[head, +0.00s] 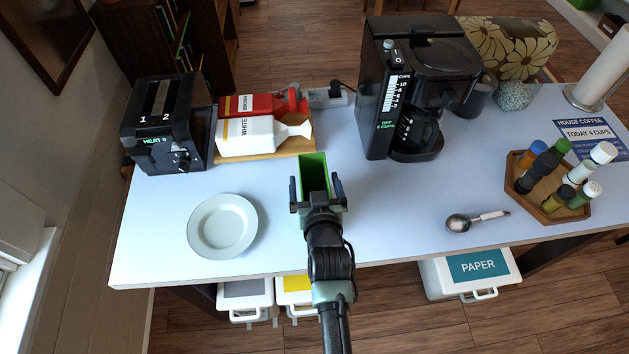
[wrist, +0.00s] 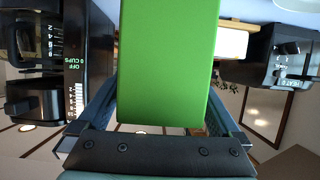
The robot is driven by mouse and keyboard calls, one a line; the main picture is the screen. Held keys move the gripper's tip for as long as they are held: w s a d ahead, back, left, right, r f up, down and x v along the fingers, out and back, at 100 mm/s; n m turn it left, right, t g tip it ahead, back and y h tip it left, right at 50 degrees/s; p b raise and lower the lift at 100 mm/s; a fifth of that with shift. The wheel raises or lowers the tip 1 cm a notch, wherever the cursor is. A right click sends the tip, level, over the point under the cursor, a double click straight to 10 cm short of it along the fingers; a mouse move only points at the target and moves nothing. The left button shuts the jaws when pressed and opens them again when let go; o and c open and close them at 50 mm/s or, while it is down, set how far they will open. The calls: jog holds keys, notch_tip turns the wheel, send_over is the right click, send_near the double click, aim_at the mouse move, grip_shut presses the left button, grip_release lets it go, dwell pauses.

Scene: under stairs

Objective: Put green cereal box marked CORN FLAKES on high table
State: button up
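The green cereal box (head: 314,172) is between the fingers of my gripper (head: 318,195) in the head view. In the wrist view the box (wrist: 168,65) fills the middle as a plain green face with a finger at each side; no lettering shows. My gripper is shut on it. The box is over the front middle of the light table (head: 400,210); I cannot tell whether its bottom touches the top.
A plate (head: 222,226) lies left of the box. A toaster (head: 168,122), cartons on a board (head: 265,153) and a coffee maker (head: 420,85) stand behind. A scoop (head: 458,223) and a bottle tray (head: 548,205) are to the right. Clear tabletop lies between box and scoop.

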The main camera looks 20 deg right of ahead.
jog(key=b+v, duration=0.2)
jog(key=v, duration=1)
jog(key=w+a+r+t, duration=0.2)
jog(key=w+r+t, duration=0.1)
jog(key=r, duration=0.8)
jog(key=w+a+r+n+t+y, duration=0.1)
jog(key=w+a+r+t, duration=0.15)
jog(key=r, duration=0.85)
jog(key=w+a+r+t, duration=0.2)
jog(key=w+r, duration=0.1)
jog(key=r, duration=0.7)
jog(key=s+a+r+t, duration=0.2)
jog(key=s+r, duration=0.1)
jog(key=r, duration=0.5)
jog(key=s+a+r+n+t+y, duration=0.1)
jog(key=s+r, duration=0.3)
jog(key=r, duration=0.5)
jog(key=s+a+r+n+t+y, duration=0.1)
jog(key=s+a+r+t, duration=0.2)
jog(key=r, duration=0.5)
jog(key=shift+s+a+r+t, duration=0.15)
jog(key=shift+a+r+t, duration=0.15)
jog(key=shift+t, duration=0.15)
